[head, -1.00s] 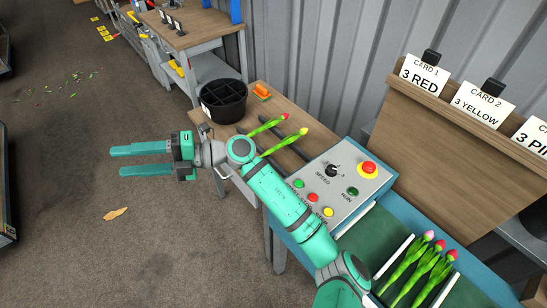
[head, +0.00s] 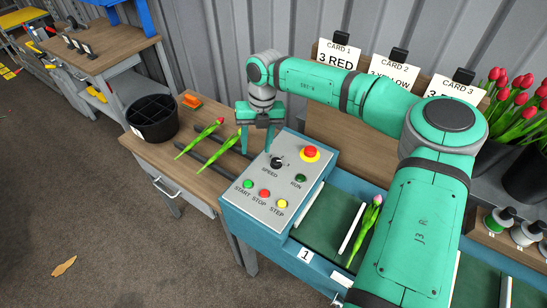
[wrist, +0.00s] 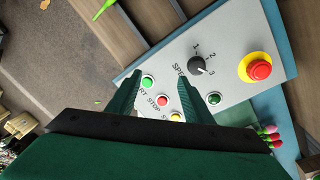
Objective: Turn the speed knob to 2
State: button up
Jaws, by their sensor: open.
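The black speed knob (head: 277,163) sits on the grey control panel (head: 262,208), above the SPEED label. In the wrist view the knob (wrist: 196,64) has the numbers 1, 2 and 3 around its right side. Its small light mark appears to point towards 3, though it is tiny. My gripper (head: 256,152) points down over the panel's upper left part, its fingers apart and empty. In the wrist view my gripper (wrist: 158,78) has its right fingertip just below and left of the knob. The knob is not between the fingers, and I cannot tell the height gap.
A red stop button (head: 310,153) stands up right of the knob. Two tulips (head: 200,138) and a black bucket (head: 152,117) are on the wooden table. A conveyor with a tulip (head: 366,228) runs right.

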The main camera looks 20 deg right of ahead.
jog(key=h, duration=0.2)
send_near(276, 160)
jog(key=shift+m, duration=0.4)
notch_tip(276, 160, down, 8)
jog(key=shift+s+d+f, duration=0.1)
jog(key=shift+d+f, duration=0.05)
jog(key=c, duration=1.1)
